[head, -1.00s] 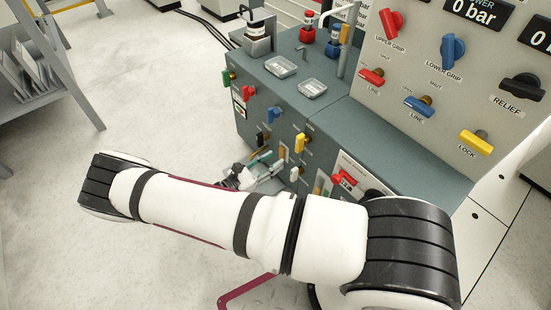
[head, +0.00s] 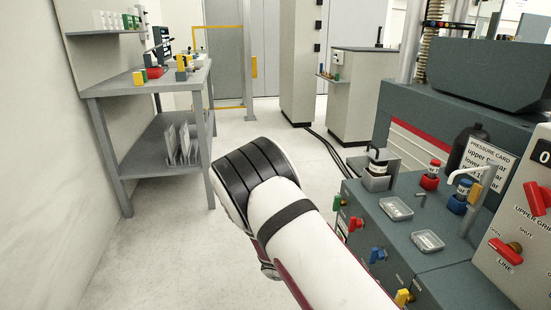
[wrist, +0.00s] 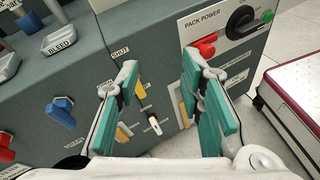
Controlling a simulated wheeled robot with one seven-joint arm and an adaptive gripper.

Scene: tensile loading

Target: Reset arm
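My gripper (wrist: 164,100) shows in the wrist view with its two teal-padded fingers spread apart and nothing between them. It faces the grey-green front panel (wrist: 85,70) of the console. Between the fingers, beyond them, are a yellow handle (wrist: 140,90) and a white lever (wrist: 154,124). In the head view my arm reaches up from the bottom centre and bends at a black-banded joint; the gripper is hidden there.
The console (head: 372,222) with colored valve handles stands right of my arm. A red knob (wrist: 206,44) and a black rotary switch (wrist: 243,18) are near the right finger. A grey workbench (head: 150,85) stands at left. Floor between is clear.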

